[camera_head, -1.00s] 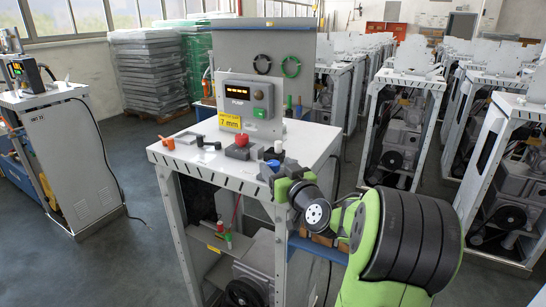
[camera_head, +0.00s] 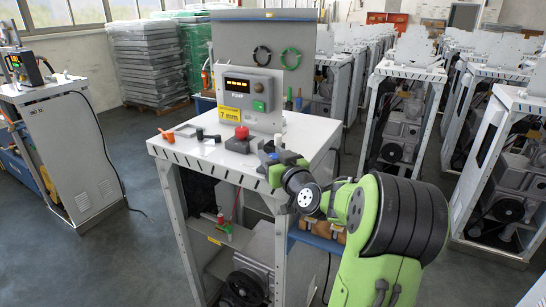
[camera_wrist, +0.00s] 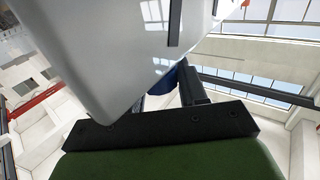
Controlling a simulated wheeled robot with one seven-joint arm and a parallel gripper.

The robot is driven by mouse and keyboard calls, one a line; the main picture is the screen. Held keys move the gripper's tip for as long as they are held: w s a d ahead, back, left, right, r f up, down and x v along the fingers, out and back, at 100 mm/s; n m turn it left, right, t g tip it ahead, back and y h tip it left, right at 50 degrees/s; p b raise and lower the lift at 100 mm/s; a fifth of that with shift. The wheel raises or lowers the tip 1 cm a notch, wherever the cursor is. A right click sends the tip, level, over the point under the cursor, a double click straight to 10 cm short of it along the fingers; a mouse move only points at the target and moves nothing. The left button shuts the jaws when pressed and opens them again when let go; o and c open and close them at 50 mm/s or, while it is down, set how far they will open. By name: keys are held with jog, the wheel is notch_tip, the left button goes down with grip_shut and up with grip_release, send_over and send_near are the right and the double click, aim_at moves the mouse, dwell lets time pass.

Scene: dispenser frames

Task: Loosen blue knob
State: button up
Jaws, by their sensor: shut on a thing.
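The blue knob (camera_wrist: 168,80) shows in the wrist view as a small blue patch between my dark fingers, by the edge of the white machine top. My gripper (camera_head: 269,158) is at the right side of the white machine top (camera_head: 190,153) in the head view. It is shut on the blue knob, which my gripper and wrist mostly hide in the head view. The finger contact itself is partly hidden.
A red button (camera_head: 241,132) on a dark box sits on the machine top left of my gripper. Orange and black handles (camera_head: 170,135) lie further left. A control panel (camera_head: 250,92) stands behind. Rows of similar machines (camera_head: 400,110) fill the right.

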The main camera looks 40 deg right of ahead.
jog(key=shift+f, duration=0.1)
jog(key=n+y+b, duration=0.2)
jog(key=y+b, duration=0.1)
jog(key=shift+t, duration=0.3)
jog(key=shift+n+y, duration=0.7)
jog(key=shift+y, duration=0.4)
jog(key=n+y, duration=0.2)
jog(key=y, duration=0.1)
jog(key=shift+r+p, duration=0.2)
jog(key=shift+p, duration=0.2)
jog(key=shift+n+g+y+p, duration=0.4)
jog(key=shift+n+y+p, duration=0.55)
jog(key=shift+y, duration=0.75)
jog(key=o, duration=0.9)
jog(key=shift+o, duration=0.2)
